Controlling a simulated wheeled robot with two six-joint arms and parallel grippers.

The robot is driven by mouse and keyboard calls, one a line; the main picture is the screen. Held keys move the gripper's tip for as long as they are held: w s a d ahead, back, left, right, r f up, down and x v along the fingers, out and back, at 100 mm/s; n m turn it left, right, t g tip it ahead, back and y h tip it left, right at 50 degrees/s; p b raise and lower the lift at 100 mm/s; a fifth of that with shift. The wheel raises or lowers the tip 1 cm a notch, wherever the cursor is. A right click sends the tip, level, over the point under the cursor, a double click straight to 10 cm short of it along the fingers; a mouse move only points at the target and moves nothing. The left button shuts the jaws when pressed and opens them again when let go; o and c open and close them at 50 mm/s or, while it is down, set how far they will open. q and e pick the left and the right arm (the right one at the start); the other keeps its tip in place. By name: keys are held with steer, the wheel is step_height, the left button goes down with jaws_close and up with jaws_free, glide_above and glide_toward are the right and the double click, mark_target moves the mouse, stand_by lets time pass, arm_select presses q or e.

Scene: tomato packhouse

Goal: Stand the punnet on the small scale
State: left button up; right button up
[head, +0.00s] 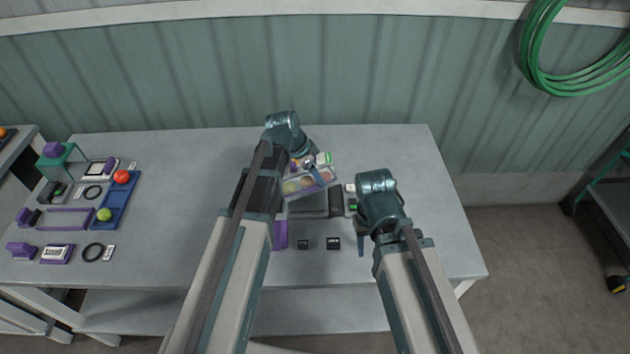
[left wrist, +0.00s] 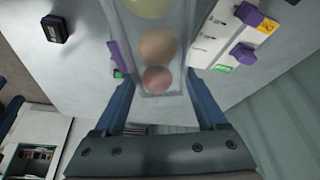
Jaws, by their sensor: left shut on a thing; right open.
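The punnet (head: 296,187) is a clear tray with several yellow, orange and red tomatoes. My left gripper (head: 308,168) is shut on it. In the left wrist view the punnet (left wrist: 172,88) sits between the two blue fingers. In the head view it looks slightly tilted and lies at the back edge of a flat grey plate with a dark end block, which looks like the small scale (head: 308,205). I cannot tell whether the punnet touches it. My right gripper (head: 360,234) is open and empty, to the right of the scale.
A white device with a green label (head: 324,158) stands just behind the punnet. A purple block (head: 280,234) and two small black blocks (head: 304,244) (head: 334,243) lie in front. A blue tray (head: 119,202) and several small items fill the table's left. The table's back right is clear.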

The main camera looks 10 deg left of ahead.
arm_select(q)
steer(key=shift+a+f+b, duration=0.1)
steer(key=shift+f+b, duration=1.1)
steer(key=shift+f, duration=0.4)
arm_select(e)
steer(key=shift+f, duration=1.6)
arm_select(q)
steer(key=shift+f, duration=0.15)
arm_select(e)
steer(key=shift+f, duration=0.2)
arm_select(q)
steer(key=o, duration=1.3)
steer(key=shift+c, duration=0.2)
arm_select(e)
steer(key=shift+r, duration=0.1)
steer(key=shift+r, duration=0.1)
